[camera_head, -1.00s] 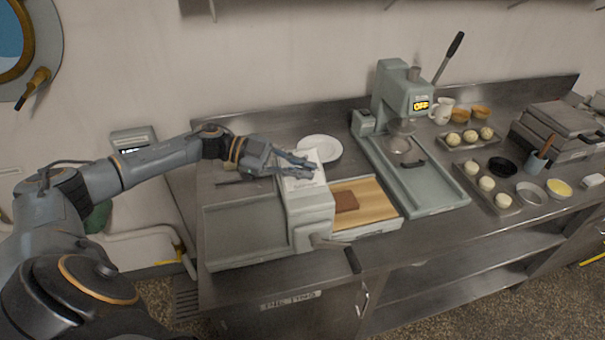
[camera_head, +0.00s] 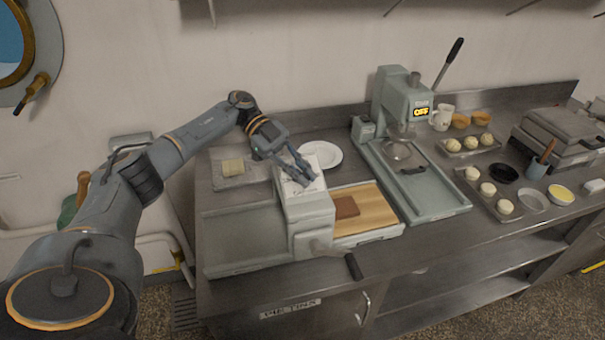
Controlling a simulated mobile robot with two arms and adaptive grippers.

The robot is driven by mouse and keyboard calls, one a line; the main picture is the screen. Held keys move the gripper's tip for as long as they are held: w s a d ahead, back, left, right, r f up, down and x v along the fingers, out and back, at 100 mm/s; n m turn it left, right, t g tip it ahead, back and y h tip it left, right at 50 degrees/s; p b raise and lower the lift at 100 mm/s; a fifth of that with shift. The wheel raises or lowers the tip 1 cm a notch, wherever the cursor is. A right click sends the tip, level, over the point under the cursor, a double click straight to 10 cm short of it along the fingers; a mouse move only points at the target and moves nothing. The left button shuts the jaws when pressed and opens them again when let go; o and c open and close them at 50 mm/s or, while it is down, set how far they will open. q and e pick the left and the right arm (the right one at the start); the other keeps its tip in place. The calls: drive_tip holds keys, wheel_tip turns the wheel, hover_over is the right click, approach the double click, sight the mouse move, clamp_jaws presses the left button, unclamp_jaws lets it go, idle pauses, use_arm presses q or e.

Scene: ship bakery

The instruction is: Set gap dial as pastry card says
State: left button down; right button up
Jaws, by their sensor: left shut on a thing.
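The dough sheeter (camera_head: 308,212) stands on the steel counter, with a pale panel bearing small dark marks (camera_head: 318,184) on its top. My left gripper (camera_head: 302,174) comes down at a slant onto this top, its fingers closed on the gap dial, which they hide. I cannot read the dial's setting or the marks. I cannot pick out a pastry card for certain. My right gripper is not in view.
A white plate (camera_head: 322,153) is behind the sheeter. A brown slab (camera_head: 346,207) lies on the wooden board. A press (camera_head: 400,100) reading OFF stands right.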

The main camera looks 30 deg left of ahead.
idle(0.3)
use_arm(q)
drive_tip(key=c, duration=1.4)
unclamp_jaws()
drive_tip(key=shift+v, duration=3.7)
drive_tip(key=shift+r, duration=0.1)
drive_tip(key=shift+r, duration=0.1)
